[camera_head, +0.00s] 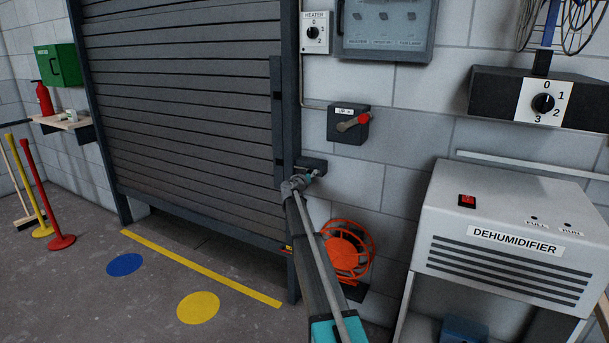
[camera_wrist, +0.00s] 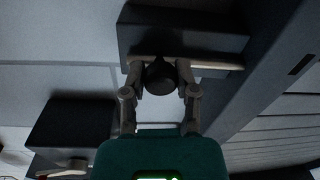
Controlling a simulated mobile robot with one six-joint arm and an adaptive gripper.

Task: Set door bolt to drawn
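The door bolt (camera_head: 316,163) is a small dark housing at the right edge of the grey roller door (camera_head: 190,110), low on the frame. In the wrist view its housing (camera_wrist: 200,35) shows with a pale bar (camera_wrist: 215,64) along its lower side and a dark round knob (camera_wrist: 160,76) standing out from it. My gripper (camera_head: 300,181) is at the bolt in the head view and partly covers it. In the wrist view my gripper's two fingers (camera_wrist: 160,84) stand on either side of the knob, close against it. How far the bar reaches into the door frame is hard to tell.
An orange hose reel (camera_head: 348,250) is below, and the dehumidifier (camera_head: 505,240) stands to the right. Yellow and blue floor discs (camera_head: 198,307) lie before the door.

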